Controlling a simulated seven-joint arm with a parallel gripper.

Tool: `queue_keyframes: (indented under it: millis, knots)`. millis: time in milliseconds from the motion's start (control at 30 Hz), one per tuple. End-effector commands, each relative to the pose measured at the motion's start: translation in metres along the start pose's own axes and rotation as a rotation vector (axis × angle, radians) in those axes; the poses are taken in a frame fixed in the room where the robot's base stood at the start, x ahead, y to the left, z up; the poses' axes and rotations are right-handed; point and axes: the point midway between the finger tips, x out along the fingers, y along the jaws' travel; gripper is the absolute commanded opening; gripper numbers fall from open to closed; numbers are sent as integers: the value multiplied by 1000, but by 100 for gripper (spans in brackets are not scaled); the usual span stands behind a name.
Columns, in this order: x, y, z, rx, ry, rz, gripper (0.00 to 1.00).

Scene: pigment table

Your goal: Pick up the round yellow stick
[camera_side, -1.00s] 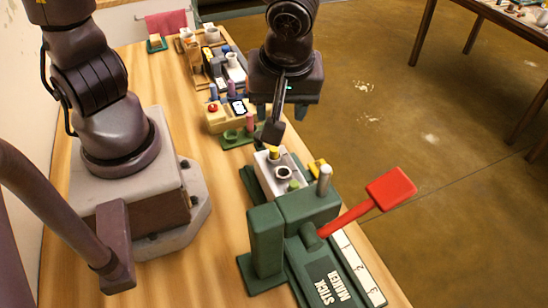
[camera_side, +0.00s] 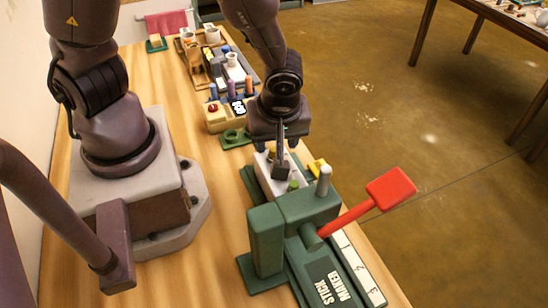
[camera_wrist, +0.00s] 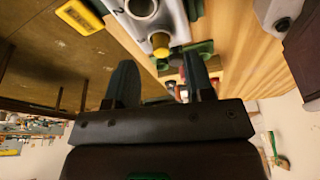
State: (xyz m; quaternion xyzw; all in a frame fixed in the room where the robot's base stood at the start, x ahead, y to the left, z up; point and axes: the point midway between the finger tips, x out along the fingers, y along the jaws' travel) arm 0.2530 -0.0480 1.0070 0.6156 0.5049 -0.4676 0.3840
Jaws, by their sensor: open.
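The round yellow stick (camera_wrist: 160,42) stands upright in a pale block-shaped holder (camera_wrist: 146,16) in the wrist view. My gripper (camera_wrist: 157,60) is open, with one finger on each side of the stick's line and nothing held between them. In the side view my gripper (camera_side: 279,147) is over the far part of the white holder (camera_side: 265,177), and it hides the yellow stick there. I cannot tell how far above the stick the fingertips are.
The green stick maker (camera_side: 290,215) with its red lever (camera_side: 390,188) stands close in front of the holder. Behind are a beige device (camera_side: 216,120) and a tray (camera_side: 250,84) of blocks and cups.

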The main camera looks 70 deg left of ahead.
Motion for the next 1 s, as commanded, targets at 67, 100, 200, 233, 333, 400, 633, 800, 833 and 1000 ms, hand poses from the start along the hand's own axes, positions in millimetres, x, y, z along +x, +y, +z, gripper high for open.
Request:
queue_keyframes:
  millis: [67, 100, 200, 233, 333, 400, 633, 800, 833, 1000]
  knots:
    - [14, -2, -2, -2, 3, -7, 49]
    - [19, -2, -2, -2, 3, -6, 49]
    - [28, -2, -1, -1, 2, -4, 49]
    - [30, -1, -1, -2, 1, -3, 49]
    - [32, -1, 0, 0, -1, -1, 49]
    - [31, -1, 0, 0, -1, 0, 49]
    - [31, -1, 0, 0, -1, 0, 16]
    - [31, -1, 0, 0, -1, 0, 0]
    - [31, -1, 0, 0, 0, 0, 0]
    - [30, -1, 0, 0, -1, 0, 0]
